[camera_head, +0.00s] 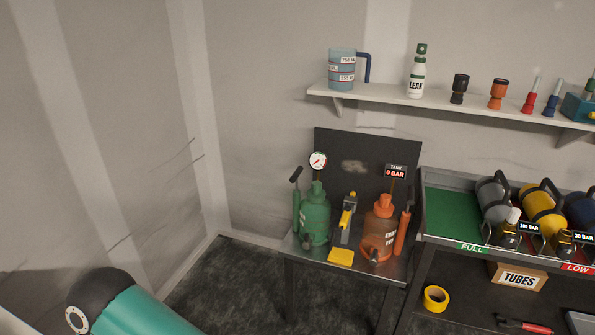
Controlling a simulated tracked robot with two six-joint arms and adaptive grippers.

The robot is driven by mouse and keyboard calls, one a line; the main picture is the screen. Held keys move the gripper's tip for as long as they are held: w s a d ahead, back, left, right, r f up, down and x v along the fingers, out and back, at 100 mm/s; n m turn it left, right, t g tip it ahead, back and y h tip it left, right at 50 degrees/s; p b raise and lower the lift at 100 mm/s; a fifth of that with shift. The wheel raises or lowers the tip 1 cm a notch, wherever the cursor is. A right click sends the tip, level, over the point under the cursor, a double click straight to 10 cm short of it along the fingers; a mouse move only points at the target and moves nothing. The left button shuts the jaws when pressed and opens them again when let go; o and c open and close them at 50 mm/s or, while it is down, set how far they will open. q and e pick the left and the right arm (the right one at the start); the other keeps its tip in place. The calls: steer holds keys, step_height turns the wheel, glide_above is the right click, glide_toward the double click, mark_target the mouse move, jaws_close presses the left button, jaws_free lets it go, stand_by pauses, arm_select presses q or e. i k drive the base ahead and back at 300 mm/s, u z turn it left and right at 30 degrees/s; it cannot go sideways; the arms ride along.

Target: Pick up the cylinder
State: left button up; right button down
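Several cylinders with dark carry handles lie on the right bench, and I cannot tell which one the task means. A grey cylinder (491,196) is leftmost, a yellow cylinder (541,212) lies beside it, and a blue cylinder (581,210) is cut off by the right edge. On the small stand to the left are an upright green tank (314,222) and an orange tank (378,228). Neither of my grippers is in view.
The bench's green area (452,214), marked FULL, is empty to the left of the grey cylinder. A yellow tool (345,222) stands between the tanks. A shelf (386,97) above holds a mug, a bottle and small parts. A TUBES box (518,279) and yellow tape (436,298) sit below.

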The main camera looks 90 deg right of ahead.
mark_target(538, 206)
steer(key=u, duration=0.55)
steer(key=i, duration=0.3)
steer(key=z, duration=3)
steer(key=i, duration=0.35)
steer(key=z, duration=2.05)
steer(key=k, duration=0.3)
steer(key=z, duration=0.65)
steer(key=i, duration=1.35)
steer(key=u, duration=0.5)
